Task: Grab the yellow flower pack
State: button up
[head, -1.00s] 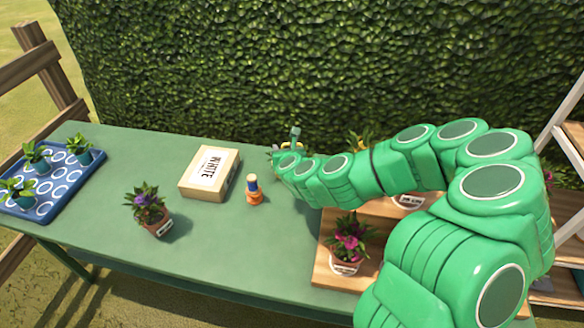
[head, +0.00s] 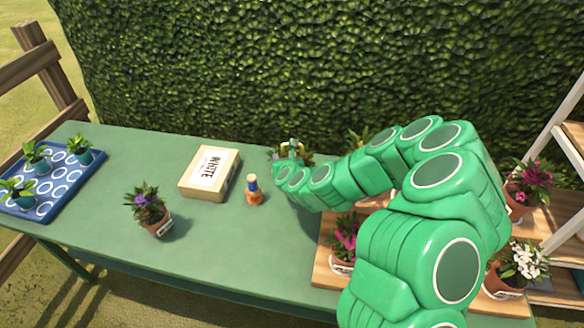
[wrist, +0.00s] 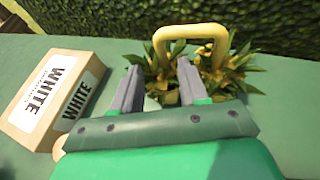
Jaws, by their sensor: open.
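The yellow flower pack (wrist: 232,72) has a yellow arched handle (wrist: 190,31) over yellow blooms and green leaves. In the wrist view it lies just ahead of my gripper (wrist: 158,73), whose two grey fingers are apart, with nothing seen held between them. The fingers point toward the pack, and the handle stands beyond their tips. I cannot tell whether they touch the leaves. In the head view the pack (head: 299,155) shows at the back of the green table, partly hidden by my arm.
A box marked WHITE (head: 210,173) lies left of the pack, with an orange and blue bottle (head: 254,190) nearby. A potted purple flower (head: 149,208) and a blue tray (head: 48,207) of seedlings stand farther left. Potted flowers fill a wooden board (head: 322,268) at right. A hedge (head: 300,70) rises behind.

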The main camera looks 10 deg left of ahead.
aim_at(283, 155)
jog(key=x, duration=0.2)
jog(key=shift+w+d+f, duration=0.1)
jog(key=shift+w+f, duration=0.2)
jog(key=shift+w, duration=0.05)
jog(key=shift+x, duration=1.05)
grip_shut()
dwell(0.5)
